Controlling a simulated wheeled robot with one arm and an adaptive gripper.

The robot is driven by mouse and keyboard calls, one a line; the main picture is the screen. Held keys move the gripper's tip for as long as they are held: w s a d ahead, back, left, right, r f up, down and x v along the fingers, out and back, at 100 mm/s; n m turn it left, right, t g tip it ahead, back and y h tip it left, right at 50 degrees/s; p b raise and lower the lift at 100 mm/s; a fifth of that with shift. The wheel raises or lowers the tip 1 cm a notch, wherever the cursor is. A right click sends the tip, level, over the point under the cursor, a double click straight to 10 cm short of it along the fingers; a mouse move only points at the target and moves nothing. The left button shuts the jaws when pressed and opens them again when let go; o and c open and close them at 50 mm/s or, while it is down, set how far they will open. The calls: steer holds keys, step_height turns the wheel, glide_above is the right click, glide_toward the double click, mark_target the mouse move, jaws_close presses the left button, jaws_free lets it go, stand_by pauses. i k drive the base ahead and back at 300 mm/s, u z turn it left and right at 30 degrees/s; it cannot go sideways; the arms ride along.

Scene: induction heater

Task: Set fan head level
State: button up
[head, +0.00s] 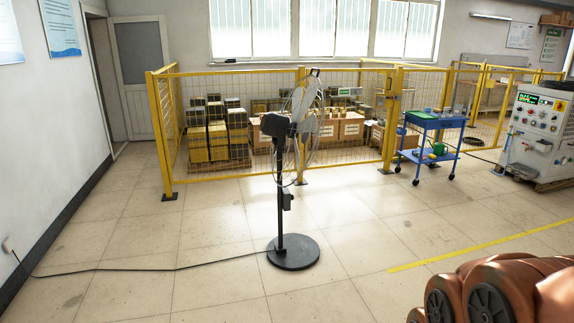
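A black pedestal fan stands upright on the floor near the middle of the head view, on a round base (293,253) and a thin pole (280,220). The fan head shows nearly edge-on, with its dark motor housing (274,124) on the left and its round wire cage (304,110) facing right. The cage's top edge lies further right than its bottom edge, so the head looks tilted somewhat downward; the exact angle is hard to tell. A small dark box (287,200) sits on the pole. My gripper is not in view; only orange arm links show at the bottom right.
A black cable (150,270) runs across the floor from the fan to the left wall. Yellow mesh fencing (168,165) with stacked boxes stands behind the fan. A blue cart (433,122) and a control cabinet (540,130) stand at right. Floor around the fan's front is clear.

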mark_target(271, 121)
steer(key=i, duration=1.7)
steer(key=z, duration=0.2)
steer(key=i, duration=0.9)
steer(key=u, duration=0.05)
